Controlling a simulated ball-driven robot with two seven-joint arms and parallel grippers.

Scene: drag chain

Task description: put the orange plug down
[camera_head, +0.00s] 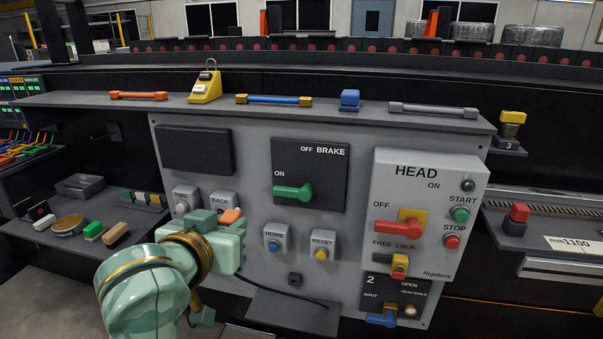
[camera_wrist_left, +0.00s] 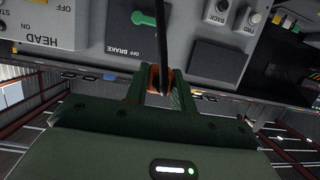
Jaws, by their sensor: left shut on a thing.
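The orange plug (camera_head: 230,215) shows at the tip of my left gripper (camera_head: 226,228), in front of the grey panel, left of the HOME button. My left gripper is shut on it. In the left wrist view the orange plug (camera_wrist_left: 153,77) sits between the two green fingers (camera_wrist_left: 160,92). A black cable (camera_wrist_left: 161,40) runs up the picture from the plug and hides part of it. My right gripper is in neither view.
The grey panel (camera_head: 255,230) carries the BRAKE switch (camera_head: 293,192), HOME button (camera_head: 274,240), RESET button (camera_head: 321,246) and HEAD box (camera_head: 425,210). A small dark ledge (camera_head: 290,312) juts out below. The upper shelf (camera_head: 360,110) holds several tools with free room between them.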

